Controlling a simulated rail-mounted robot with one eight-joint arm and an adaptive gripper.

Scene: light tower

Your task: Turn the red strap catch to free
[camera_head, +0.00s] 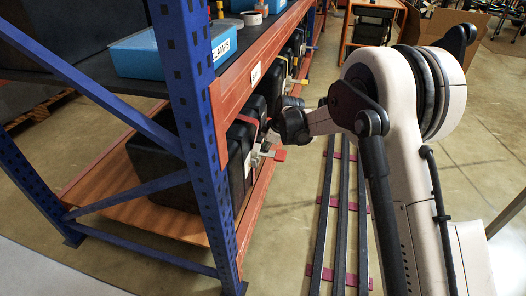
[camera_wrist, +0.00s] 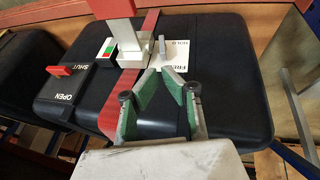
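In the wrist view, a red strap (camera_wrist: 112,118) runs over a black case (camera_wrist: 235,95). The catch on it has a grey post (camera_wrist: 130,42) with a red handle (camera_wrist: 112,8), at the upper left of my gripper (camera_wrist: 161,72). A small grey pin stands on a white plate with partly hidden lettering (camera_wrist: 174,58), just beyond my fingertips. In the head view, my gripper (camera_head: 268,137) is at the shelf's front, mostly hidden by my wrist.
A red lever (camera_wrist: 62,70) sits between SHUT and OPEN labels on the case's left side. A green-and-red marked plate (camera_wrist: 107,49) is beside the strap. A blue rack upright (camera_head: 197,130) and orange shelf beam (camera_head: 240,93) frame the bay. A blue bin (camera_head: 150,55) stands above.

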